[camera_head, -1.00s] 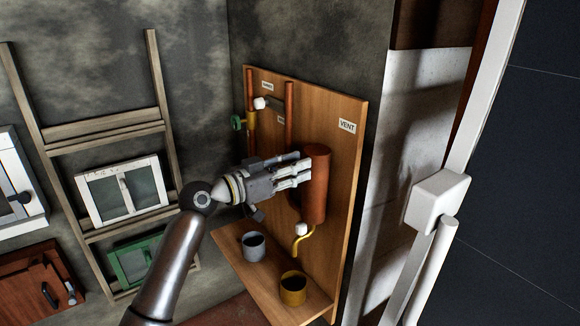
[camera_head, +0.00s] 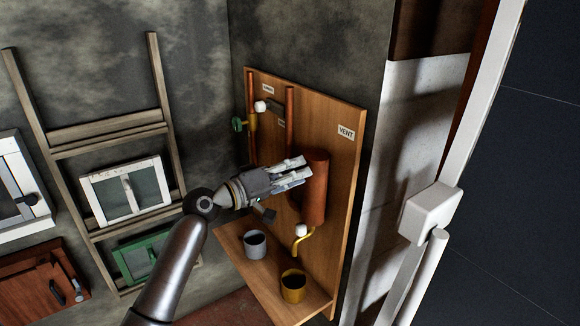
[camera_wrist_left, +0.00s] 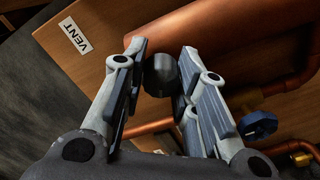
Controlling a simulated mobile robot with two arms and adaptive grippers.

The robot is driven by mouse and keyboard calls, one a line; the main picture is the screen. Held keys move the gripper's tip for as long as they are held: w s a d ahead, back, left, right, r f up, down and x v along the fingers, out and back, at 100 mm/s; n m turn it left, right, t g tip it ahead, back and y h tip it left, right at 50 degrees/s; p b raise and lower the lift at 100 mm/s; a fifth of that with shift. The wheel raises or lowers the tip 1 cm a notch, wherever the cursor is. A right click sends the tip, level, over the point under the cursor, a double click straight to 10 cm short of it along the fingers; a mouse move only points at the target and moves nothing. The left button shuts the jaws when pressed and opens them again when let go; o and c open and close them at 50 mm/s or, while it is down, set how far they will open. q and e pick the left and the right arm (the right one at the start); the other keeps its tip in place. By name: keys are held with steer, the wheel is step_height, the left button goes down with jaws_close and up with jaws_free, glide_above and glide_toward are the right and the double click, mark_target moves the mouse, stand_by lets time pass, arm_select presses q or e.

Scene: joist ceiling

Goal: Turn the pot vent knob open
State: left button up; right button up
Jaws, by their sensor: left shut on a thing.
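The copper pot (camera_head: 316,190) is an upright cylinder on a wooden board (camera_head: 340,175), below a white VENT label (camera_head: 345,132). My left gripper (camera_head: 296,172) is at the pot's left side, its fingers pointing right. In the left wrist view a dark rounded knob (camera_wrist_left: 161,74) sits between the two fingers of my left gripper (camera_wrist_left: 160,84), which is shut on it. The VENT label (camera_wrist_left: 75,35) shows at upper left there. In the head view the fingers hide the knob. Its exact turn angle cannot be told. My right gripper is not in view.
Copper pipes (camera_head: 289,110) and a green valve handle (camera_head: 238,124) are on the board. A grey cup (camera_head: 255,244) and a yellow cup (camera_head: 292,287) stand on the shelf below. A blue knob (camera_wrist_left: 258,126) shows in the wrist view. A wooden rack (camera_head: 105,130) stands left.

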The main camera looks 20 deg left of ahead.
arm_select(q)
steer(key=shift+w+a+r+n+p, duration=0.1)
steer(key=shift+a+r+n+p, duration=0.1)
steer(key=shift+n, duration=0.25)
steer(key=shift+a+r+n+p, duration=0.1)
steer(key=shift+n+p, duration=0.1)
steer(key=shift+n, duration=0.25)
steer(key=o, duration=0.6)
steer(key=shift+c, duration=0.2)
steer(key=o, duration=0.5)
steer(key=shift+w+f, duration=0.1)
steer(key=shift+f, duration=0.15)
steer(key=shift+d, duration=0.1)
